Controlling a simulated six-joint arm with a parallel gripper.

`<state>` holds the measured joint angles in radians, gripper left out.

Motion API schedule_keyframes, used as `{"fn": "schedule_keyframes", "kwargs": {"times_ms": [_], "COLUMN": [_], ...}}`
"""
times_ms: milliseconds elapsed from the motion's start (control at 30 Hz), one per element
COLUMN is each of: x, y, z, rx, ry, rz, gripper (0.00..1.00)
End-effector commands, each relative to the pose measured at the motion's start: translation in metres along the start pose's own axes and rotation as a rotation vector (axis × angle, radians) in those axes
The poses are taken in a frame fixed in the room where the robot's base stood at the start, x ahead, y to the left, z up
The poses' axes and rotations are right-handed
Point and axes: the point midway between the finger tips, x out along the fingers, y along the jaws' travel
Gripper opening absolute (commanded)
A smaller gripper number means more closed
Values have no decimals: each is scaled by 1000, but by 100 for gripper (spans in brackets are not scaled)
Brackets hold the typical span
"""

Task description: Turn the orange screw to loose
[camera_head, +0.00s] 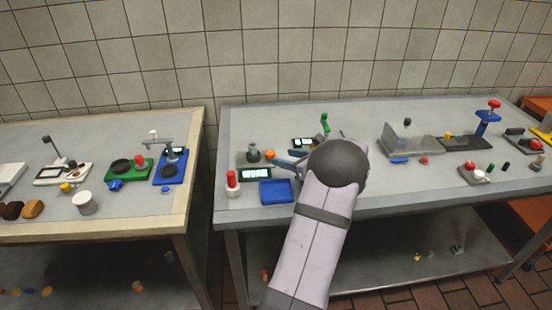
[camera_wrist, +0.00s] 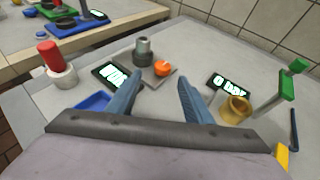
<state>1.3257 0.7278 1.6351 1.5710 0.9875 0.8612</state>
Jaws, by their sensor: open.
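The orange screw (camera_head: 270,154) is a small round orange knob on the right-hand table. In the wrist view the orange screw (camera_wrist: 162,68) sits on a small grey plate (camera_wrist: 160,80), beside a dark grey cylinder (camera_wrist: 142,50). My gripper (camera_wrist: 154,80) has its two blue-grey fingers spread apart with nothing between them. The screw appears beyond the fingertips and between them in the wrist view. In the head view my gripper (camera_head: 289,160) is just right of the screw, and my arm hides part of the table behind it.
A display reading "WORK" (camera_head: 255,174), a red-topped white holder (camera_head: 232,190) and a blue tray (camera_head: 277,191) are near the screw. A second display (camera_wrist: 228,86), a brass cup (camera_wrist: 236,109) and a green-handled lever (camera_wrist: 287,85) stand to the right in the wrist view.

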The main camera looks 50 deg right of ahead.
Motion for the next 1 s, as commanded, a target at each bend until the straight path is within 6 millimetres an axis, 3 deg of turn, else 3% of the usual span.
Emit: {"fn": "schedule_keyframes", "kwargs": {"times_ms": [167, 333, 800, 1000], "x": [-5, 2, 57, 68], "y": [-6, -6, -5, -6], "z": [-3, -2, -2, -2], "rx": [13, 12, 11, 10], "ry": [-13, -11, -10, -10], "rz": [-8, -6, -5, -6], "gripper": [46, 46, 46, 46]}}
